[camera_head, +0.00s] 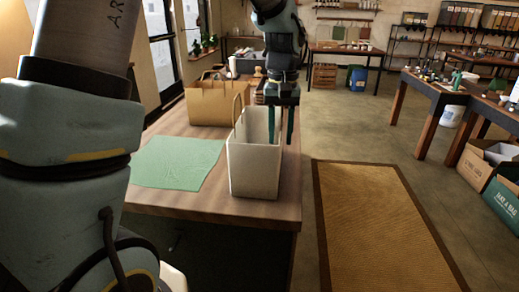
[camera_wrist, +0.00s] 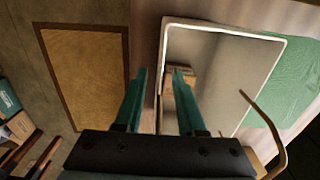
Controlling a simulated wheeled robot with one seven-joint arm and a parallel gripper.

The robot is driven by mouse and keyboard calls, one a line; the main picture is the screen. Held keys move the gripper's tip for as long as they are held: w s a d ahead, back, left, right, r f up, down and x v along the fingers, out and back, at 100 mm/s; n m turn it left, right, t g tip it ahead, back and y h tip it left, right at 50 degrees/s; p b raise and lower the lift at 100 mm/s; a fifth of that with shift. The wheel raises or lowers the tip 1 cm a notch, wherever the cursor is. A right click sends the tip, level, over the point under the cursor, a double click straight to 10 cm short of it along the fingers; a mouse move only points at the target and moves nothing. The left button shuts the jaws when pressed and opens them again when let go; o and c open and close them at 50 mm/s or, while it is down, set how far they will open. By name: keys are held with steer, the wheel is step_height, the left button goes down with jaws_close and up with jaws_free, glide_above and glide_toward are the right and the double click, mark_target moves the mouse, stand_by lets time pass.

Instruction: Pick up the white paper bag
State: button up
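The white paper bag (camera_head: 254,172) stands upright and open on the wooden table, near its front right corner. Its pale rim (camera_wrist: 225,28) and a tan handle (camera_wrist: 278,128) show in the wrist view. My gripper (camera_head: 281,138) points down at the bag's right side, fingers apart. In the wrist view my gripper (camera_wrist: 160,73) straddles one side wall of the bag: one teal finger is over the opening, the other outside. I cannot tell whether either finger touches the wall. Part of that wall is hidden behind the gripper.
A brown paper bag (camera_head: 214,103) stands behind on the same table. A green cloth (camera_head: 178,162) lies left of the white bag. A tan mat (camera_head: 380,220) covers the floor to the right. Cardboard boxes (camera_head: 506,205) and another table (camera_head: 440,92) stand farther right.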

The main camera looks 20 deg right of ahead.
steer(key=shift+f, duration=0.15)
jaws_close()
stand_by(1.4)
